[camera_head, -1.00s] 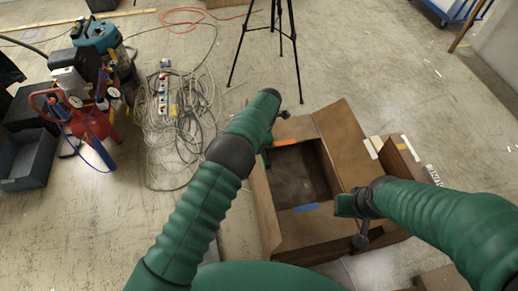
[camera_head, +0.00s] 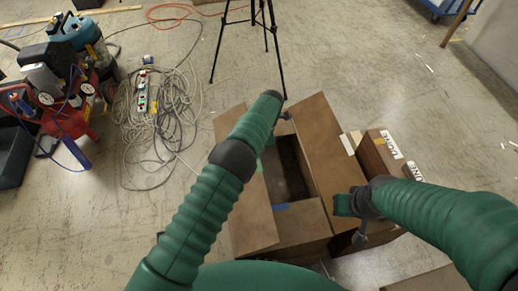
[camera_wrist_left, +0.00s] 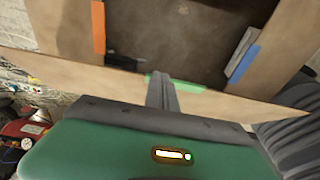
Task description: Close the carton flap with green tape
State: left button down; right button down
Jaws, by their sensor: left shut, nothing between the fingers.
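The open brown carton (camera_head: 305,235) stands on the floor below me, with its dark inside partly showing. The green tape (camera_head: 259,165) shows beside my left forearm, at the edge of the left flap (camera_head: 243,205); it also shows in the left wrist view (camera_wrist_left: 188,86). There my left gripper's fingers (camera_wrist_left: 161,92) are shut and empty, at the flap edge next to the tape; I cannot tell whether they touch. The head view hides these fingers behind the arm. My right gripper (camera_head: 346,205) is by the right flap; its jaws are unclear.
Blue tape (camera_head: 281,207) marks the near flap; orange tape (camera_wrist_left: 98,27) shows in the wrist view. The right flap (camera_head: 325,150) is raised. Another carton (camera_head: 380,155) stands to the right.

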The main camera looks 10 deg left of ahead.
pick_arm(q)
jog(key=shift+w+d+f+b, duration=0.1)
jog(key=shift+d+f+b, duration=0.3)
jog(key=shift+d+f, duration=0.15)
jog(key=shift+a, duration=0.15)
